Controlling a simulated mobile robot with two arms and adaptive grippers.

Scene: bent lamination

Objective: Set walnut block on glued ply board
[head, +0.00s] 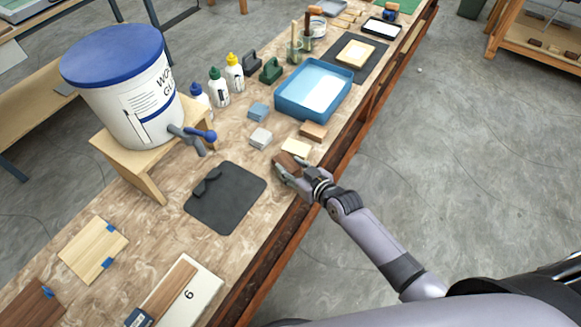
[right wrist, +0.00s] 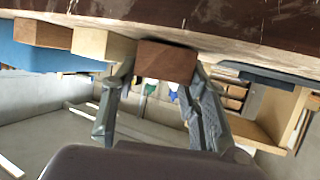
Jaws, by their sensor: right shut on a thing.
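The walnut block (head: 287,164) is dark brown and sits between the fingers of my right gripper (head: 289,174), at the right edge of the bench. In the right wrist view the walnut block (right wrist: 166,62) shows between the two fingers (right wrist: 157,85), close to the bench surface; I cannot tell if it touches. A pale board with blue tape (head: 93,250) lies at the lower left. A pale yellow board (head: 355,53) lies on a dark mat at the far end. I cannot tell which one is the glued ply board. My left gripper is not in view.
Close to the right gripper are a pale block (head: 296,149), a brown block (head: 313,131) and a blue tray (head: 312,90). A black mat (head: 230,205) lies to the left. A glue bucket (head: 125,90) stands on a wooden stand (head: 150,160), with several bottles beyond.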

